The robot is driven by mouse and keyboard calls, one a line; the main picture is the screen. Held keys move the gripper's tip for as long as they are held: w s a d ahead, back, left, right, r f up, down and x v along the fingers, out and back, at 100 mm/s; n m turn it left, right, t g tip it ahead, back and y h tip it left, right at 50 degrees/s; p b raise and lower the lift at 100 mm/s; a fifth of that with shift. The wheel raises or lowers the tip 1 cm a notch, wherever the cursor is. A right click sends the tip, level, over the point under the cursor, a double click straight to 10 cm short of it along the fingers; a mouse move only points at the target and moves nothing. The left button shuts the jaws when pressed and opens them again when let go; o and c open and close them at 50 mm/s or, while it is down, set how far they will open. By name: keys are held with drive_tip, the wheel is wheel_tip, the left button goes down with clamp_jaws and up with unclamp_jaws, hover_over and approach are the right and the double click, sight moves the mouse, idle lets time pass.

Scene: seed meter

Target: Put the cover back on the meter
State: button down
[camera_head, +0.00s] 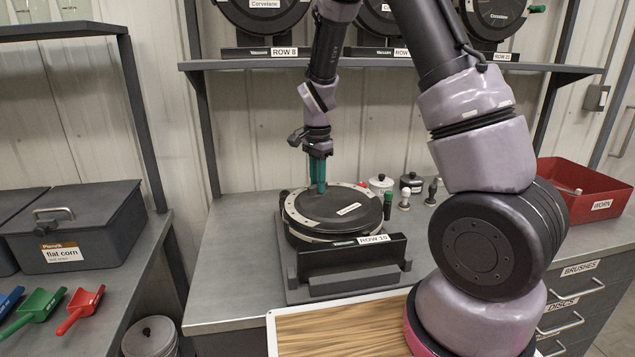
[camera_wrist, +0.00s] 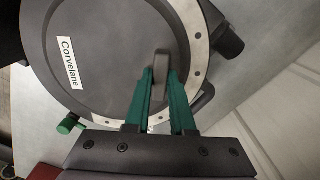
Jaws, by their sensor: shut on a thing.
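The cover (camera_head: 335,212) is a dark round disc with a white Corvelane label. It lies over the meter (camera_head: 302,232), which has a pale metal ring and stands in a dark ROW 10 stand. I cannot tell whether the cover sits flush. In the wrist view the cover (camera_wrist: 100,50) lies within the ring (camera_wrist: 197,45), which shows mainly at the right and bottom. My gripper (camera_head: 318,188) points down at the cover's far left part. Its green fingers (camera_wrist: 160,75) are shut on the grey handle (camera_wrist: 161,62) of the cover.
Small jars (camera_head: 380,184) and knobbed pieces (camera_head: 404,194) stand right of the meter. A red WORN bin (camera_head: 590,190) is at the far right. A shelf (camera_head: 440,65) with other meters hangs above. Scoops (camera_head: 80,308) and a flat corn box (camera_head: 75,228) are at left. The bench's left part is clear.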

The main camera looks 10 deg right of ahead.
drive_tip(key=c, duration=0.7)
unclamp_jaws()
drive_tip(key=shift+c, duration=0.3)
drive_tip(key=shift+r, duration=0.1)
wheel_tip(320, 180, up, 9)
drive_tip(key=shift+r, duration=0.15)
idle(0.4)
drive_tip(key=shift+r, duration=0.1)
